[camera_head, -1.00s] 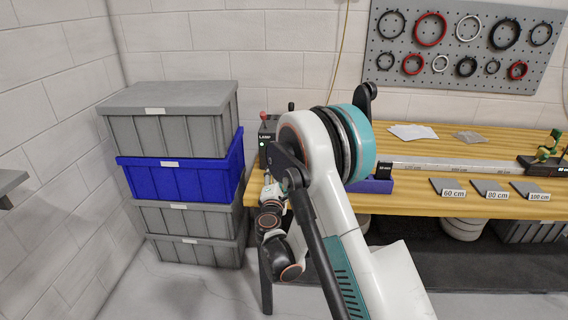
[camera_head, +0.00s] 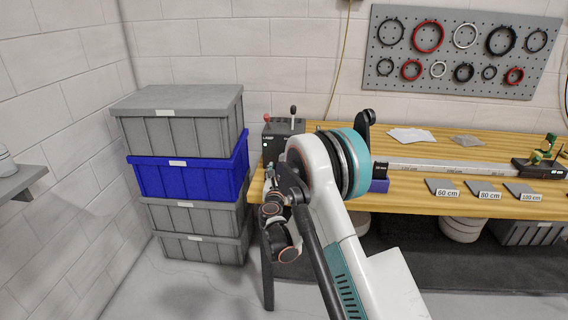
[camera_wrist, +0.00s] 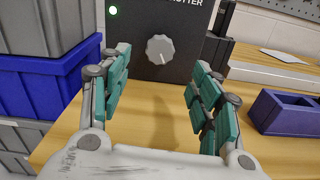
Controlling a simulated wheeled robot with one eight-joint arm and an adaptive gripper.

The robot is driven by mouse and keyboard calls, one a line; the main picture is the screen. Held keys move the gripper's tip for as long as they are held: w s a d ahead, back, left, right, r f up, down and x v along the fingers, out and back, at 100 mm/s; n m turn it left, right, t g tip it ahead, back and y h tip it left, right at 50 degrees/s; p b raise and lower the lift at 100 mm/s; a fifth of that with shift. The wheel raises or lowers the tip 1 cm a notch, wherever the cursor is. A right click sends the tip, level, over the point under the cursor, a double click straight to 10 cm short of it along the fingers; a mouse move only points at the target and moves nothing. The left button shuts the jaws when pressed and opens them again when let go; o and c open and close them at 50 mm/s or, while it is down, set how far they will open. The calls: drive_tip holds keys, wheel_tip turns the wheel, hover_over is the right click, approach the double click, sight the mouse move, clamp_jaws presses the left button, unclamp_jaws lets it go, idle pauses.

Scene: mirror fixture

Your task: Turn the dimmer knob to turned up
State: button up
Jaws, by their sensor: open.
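The dimmer knob (camera_wrist: 160,48) is a small round light-grey knob on the front of a dark box (camera_wrist: 180,68) that stands on the wooden bench. In the wrist view my gripper (camera_wrist: 158,78) is open, its teal-padded fingers spread to the left and right of the knob, with the knob between and beyond them, not gripped. A green light glows at the box's upper left. In the head view the box (camera_head: 284,128) stands at the bench's left end, and my arm hides its lower front and the knob.
Stacked grey and blue bins (camera_head: 190,178) stand left of the bench. A purple block with compartments (camera_wrist: 288,110) sits right of my gripper. A long rail (camera_head: 450,166) and labelled cards (camera_head: 445,188) lie farther right on the wooden bench (camera_head: 405,203). A pegboard (camera_head: 460,50) hangs behind.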

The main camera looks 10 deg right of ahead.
drive_tip(key=b+x, duration=0.2)
drive_tip(key=x, duration=0.7)
drive_tip(key=c, duration=1.1)
